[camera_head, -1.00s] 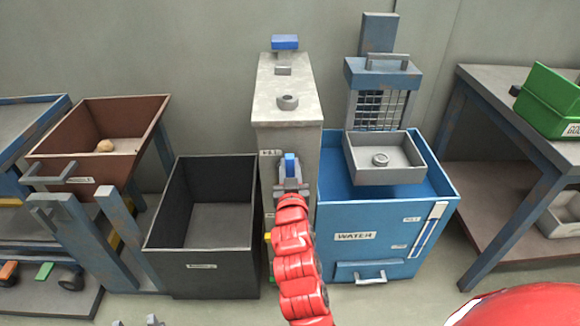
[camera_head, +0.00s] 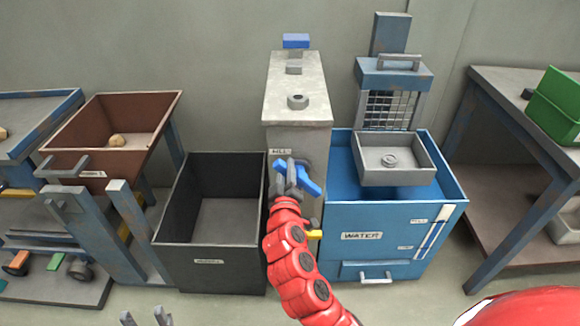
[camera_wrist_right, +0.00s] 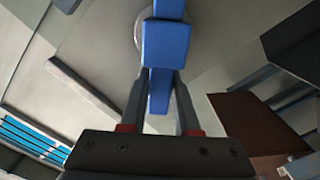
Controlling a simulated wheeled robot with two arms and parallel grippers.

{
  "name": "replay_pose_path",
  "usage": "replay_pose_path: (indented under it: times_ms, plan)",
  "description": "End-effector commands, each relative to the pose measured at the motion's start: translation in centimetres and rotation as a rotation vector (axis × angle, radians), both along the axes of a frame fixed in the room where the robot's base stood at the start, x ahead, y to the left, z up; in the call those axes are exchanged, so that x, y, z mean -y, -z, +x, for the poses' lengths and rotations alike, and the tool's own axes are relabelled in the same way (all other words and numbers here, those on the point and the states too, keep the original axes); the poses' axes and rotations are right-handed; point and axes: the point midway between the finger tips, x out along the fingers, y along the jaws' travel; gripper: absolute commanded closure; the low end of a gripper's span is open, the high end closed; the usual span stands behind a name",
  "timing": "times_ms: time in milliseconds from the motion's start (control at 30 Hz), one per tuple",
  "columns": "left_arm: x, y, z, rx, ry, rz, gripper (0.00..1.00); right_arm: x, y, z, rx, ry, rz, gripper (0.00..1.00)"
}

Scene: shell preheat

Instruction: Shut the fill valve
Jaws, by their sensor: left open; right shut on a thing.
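The fill valve's blue lever (camera_head: 310,186) is on the front of the grey column (camera_head: 298,95), below a label that seems to read FILL. In the head view the lever slants from upper left to lower right. My right gripper (camera_head: 288,178) is shut on the lever and covers part of it. The right wrist view shows the blue lever (camera_wrist_right: 167,45) between the fingers of my right gripper (camera_wrist_right: 161,98), with a round pale base behind it. My left gripper (camera_head: 146,319) shows only its tips at the bottom edge, open and apart from everything.
A yellow handle (camera_head: 315,234) sticks out lower on the column. The blue WATER tank (camera_head: 362,237) stands close right, with a grey tray (camera_head: 395,178) above it. An open black bin (camera_head: 208,262) stands close left, then a brown hopper (camera_head: 112,180).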

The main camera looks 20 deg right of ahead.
Motion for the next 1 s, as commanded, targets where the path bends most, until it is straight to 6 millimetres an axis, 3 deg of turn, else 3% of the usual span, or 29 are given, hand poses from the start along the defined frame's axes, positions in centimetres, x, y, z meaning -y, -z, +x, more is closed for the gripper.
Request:
replay_pose_path:
  times_ms: [600,1000]
  plan:
    - [0.0,-1.2,0.0,0.000,0.000,0.000,0.50,-1.3,2.2,0.3,-0.155,-0.001,-0.538,1.00]
    - [0.0,-1.6,0.0,0.000,0.000,0.000,0.50,-1.3,3.3,0.4,-0.214,0.000,-0.729,1.00]
